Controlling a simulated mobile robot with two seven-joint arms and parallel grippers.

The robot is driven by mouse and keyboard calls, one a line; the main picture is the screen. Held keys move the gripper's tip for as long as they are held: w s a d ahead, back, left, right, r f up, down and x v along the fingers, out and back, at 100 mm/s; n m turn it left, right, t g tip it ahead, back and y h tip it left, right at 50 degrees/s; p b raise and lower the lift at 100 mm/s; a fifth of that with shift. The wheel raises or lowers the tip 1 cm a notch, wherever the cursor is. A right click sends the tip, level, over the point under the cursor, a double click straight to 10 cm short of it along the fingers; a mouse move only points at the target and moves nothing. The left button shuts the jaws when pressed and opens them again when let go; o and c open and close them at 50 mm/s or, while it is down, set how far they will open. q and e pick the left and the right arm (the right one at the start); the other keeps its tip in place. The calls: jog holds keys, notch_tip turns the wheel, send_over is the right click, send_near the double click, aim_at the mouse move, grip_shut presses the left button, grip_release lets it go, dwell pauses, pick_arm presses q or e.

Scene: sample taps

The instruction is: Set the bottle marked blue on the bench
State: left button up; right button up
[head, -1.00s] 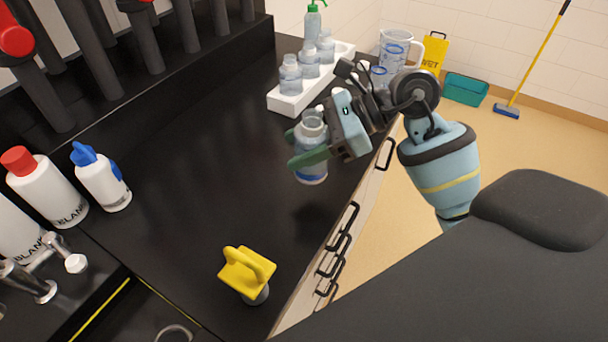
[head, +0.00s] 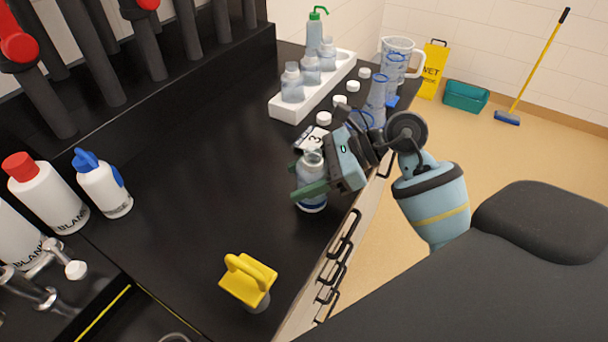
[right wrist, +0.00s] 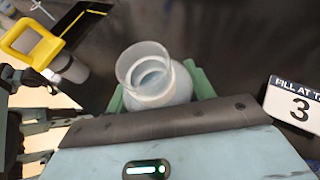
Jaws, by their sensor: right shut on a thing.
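A clear bottle with a blue band near its base (head: 313,204) is upright in my right gripper (head: 302,180), near the bench's front edge. The gripper's green fingers are shut around its sides. In the right wrist view I look down on the bottle's open mouth (right wrist: 150,75), between the green fingers (right wrist: 205,84). The black bench top (head: 210,170) lies below; I cannot tell whether the bottle's base touches it. My left gripper is not in view.
A sign with a 3 (head: 311,140) stands just behind the bottle. A white rack (head: 287,110) with bottles, several white caps (head: 340,100) and a jug (head: 398,58) are farther back. A yellow-handled object (head: 249,280) is nearer.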

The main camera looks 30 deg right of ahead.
jog(key=shift+f, duration=0.2)
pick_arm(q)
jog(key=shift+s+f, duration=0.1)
pick_arm(e)
jog(key=o, duration=1)
jog(key=shift+c, duration=0.2)
jog(key=shift+r, duration=0.1)
jog(key=shift+r, duration=0.2)
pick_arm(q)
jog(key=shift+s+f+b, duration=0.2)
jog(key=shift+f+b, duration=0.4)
pick_arm(e)
jog(key=v, duration=1.2)
jog(key=shift+f, duration=0.1)
